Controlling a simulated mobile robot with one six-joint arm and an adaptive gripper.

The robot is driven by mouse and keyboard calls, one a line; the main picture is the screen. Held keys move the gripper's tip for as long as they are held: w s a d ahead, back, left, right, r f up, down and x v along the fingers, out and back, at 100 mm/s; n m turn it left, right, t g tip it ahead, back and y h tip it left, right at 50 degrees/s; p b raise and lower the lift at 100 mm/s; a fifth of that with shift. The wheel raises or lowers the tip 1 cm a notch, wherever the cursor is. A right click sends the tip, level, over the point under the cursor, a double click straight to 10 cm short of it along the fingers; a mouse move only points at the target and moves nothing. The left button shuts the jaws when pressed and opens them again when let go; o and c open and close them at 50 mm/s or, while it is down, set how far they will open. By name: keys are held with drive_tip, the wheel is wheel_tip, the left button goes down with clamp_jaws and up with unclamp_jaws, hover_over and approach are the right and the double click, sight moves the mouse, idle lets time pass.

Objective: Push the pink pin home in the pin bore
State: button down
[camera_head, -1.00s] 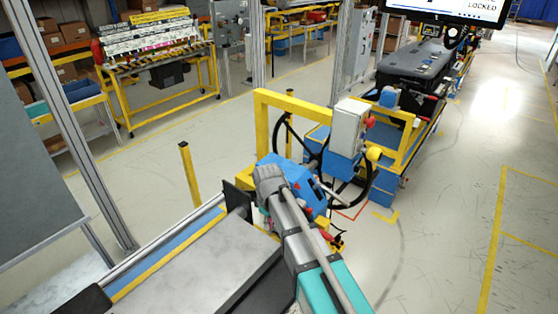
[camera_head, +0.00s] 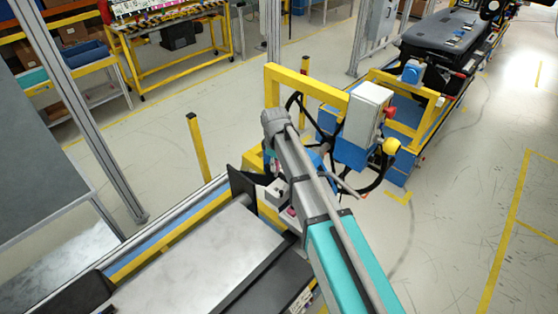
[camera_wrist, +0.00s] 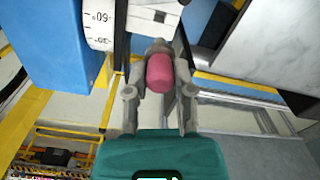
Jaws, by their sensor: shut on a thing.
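The pink pin (camera_wrist: 160,72) is between the two grey fingers of my gripper (camera_wrist: 160,62) in the wrist view, and the fingers are shut on it. A grey metal tip shows just beyond the pin. Beyond that is a white block (camera_wrist: 150,18) with a dark slot in it. I cannot make out the pin bore or tell whether the pin touches anything. In the head view my arm hides most of the gripper, and a small pink patch (camera_head: 290,212) shows beside the arm.
A blue block (camera_wrist: 65,45) and a white dial with numbers (camera_wrist: 99,22) stand left of the pin. A black steering wheel (camera_head: 374,180), a grey box (camera_head: 368,112) and a yellow frame (camera_head: 305,82) lie beyond my arm. A yellow post (camera_head: 197,148) stands left. Open floor lies right.

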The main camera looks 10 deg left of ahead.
sight(276, 175)
drive_tip(key=shift+d, duration=0.1)
drive_tip(key=shift+f, duration=0.15)
drive_tip(key=shift+f+b, duration=2.7)
drive_tip(key=shift+b, duration=0.15)
drive_tip(key=shift+f+b, duration=2.25)
drive_tip(key=shift+f, duration=0.05)
idle(0.6)
drive_tip(key=shift+c, duration=2)
unclamp_jaws()
drive_tip(key=shift+r, duration=0.2)
wheel_tip(276, 175, up, 10)
drive_tip(key=p, duration=1)
